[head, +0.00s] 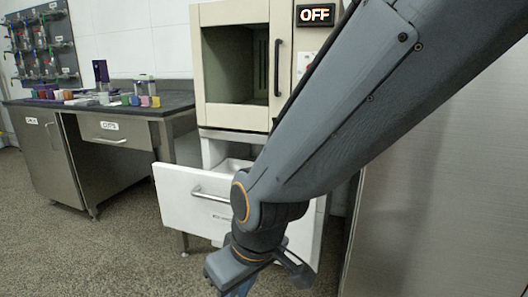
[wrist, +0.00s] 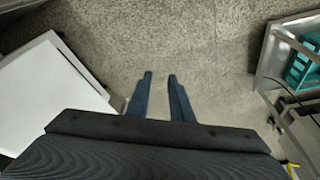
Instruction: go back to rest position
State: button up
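My gripper (wrist: 160,78) points down over the speckled floor in the wrist view. Its two fingers are apart with nothing between them. In the head view my gripper (head: 232,284) is at the bottom middle, in front of an open white drawer (head: 180,198). Its fingertips are cut off by the lower edge there. My arm crosses the head view from the upper right and hides part of the drawer and the cabinet.
A cream cabinet (head: 220,118) with an OFF sign (head: 315,14) stands behind the drawer. A dark bench (head: 181,101) with small coloured blocks is at left. A steel panel (head: 430,200) is at right. A teal container (wrist: 303,66) shows in the wrist view. Floor is clear at lower left.

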jog(key=s+d+r+m+g+h, duration=0.1)
jog(key=s+d+r+m+g, duration=0.2)
jog(key=s, duration=0.4)
jog(key=d+r+m+p, duration=0.3)
jog(key=d+r+p, duration=0.7)
jog(key=r+p, duration=0.3)
jog(key=d+r+m+h+p, duration=0.1)
jog(key=d+r+m+p, duration=0.1)
jog(key=d+r+p, duration=0.9)
jog(key=r+p, duration=0.1)
jog(key=p, duration=0.7)
jog(key=shift+s+d+r+m+t+h+p, duration=0.2)
jog(key=shift+d+r+m+t+h+p, duration=0.1)
jog(key=shift+r+m, duration=0.1)
jog(key=shift+f, duration=0.1)
